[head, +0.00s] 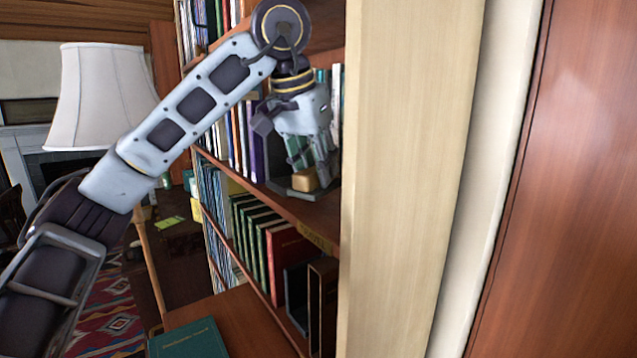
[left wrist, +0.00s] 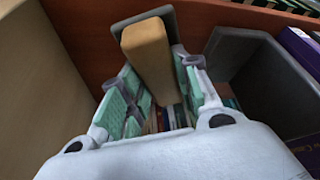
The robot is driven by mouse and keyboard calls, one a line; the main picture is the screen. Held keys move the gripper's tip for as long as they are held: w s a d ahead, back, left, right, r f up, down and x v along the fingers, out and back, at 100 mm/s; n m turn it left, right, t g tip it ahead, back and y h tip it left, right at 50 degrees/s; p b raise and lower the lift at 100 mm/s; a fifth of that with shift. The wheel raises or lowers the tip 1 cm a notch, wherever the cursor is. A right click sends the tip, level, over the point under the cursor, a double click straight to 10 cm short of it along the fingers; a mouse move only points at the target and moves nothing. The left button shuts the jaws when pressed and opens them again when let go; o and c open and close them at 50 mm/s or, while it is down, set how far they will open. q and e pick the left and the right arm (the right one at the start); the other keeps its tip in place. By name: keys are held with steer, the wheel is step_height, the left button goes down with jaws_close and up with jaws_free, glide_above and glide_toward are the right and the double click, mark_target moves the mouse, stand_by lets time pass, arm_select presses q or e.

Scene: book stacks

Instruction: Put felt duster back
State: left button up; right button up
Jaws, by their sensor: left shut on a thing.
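The felt duster (head: 305,180) shows as a small tan block at the fingertips of my left gripper (head: 314,166), on the middle shelf of the bookcase. In the left wrist view the duster (left wrist: 148,55) is a long tan block with a dark grey part at its far end. It lies between the green-padded fingers of my left gripper (left wrist: 156,72), which are shut on it. In the head view the gripper points down and hides part of the duster. I cannot tell whether the duster touches the shelf. My right gripper is not in view.
A dark grey bookend (left wrist: 252,78) stands close beside the gripper, with books behind it. The pale bookcase side panel (head: 405,170) is close on the right. A white lamp (head: 105,95) stands at left.

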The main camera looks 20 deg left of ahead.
arm_select(q)
steer(key=shift+w+d+r, duration=0.1)
steer(key=shift+w+d, duration=0.1)
steer(key=shift+w, duration=0.3)
steer(key=shift+f+p, duration=0.3)
steer(key=shift+f, duration=1.5)
steer(key=shift+f, duration=0.2)
steer(key=o, duration=0.9)
steer(key=shift+r, duration=0.1)
steer(key=shift+p+v, duration=0.35)
steer(key=shift+v, duration=5.7)
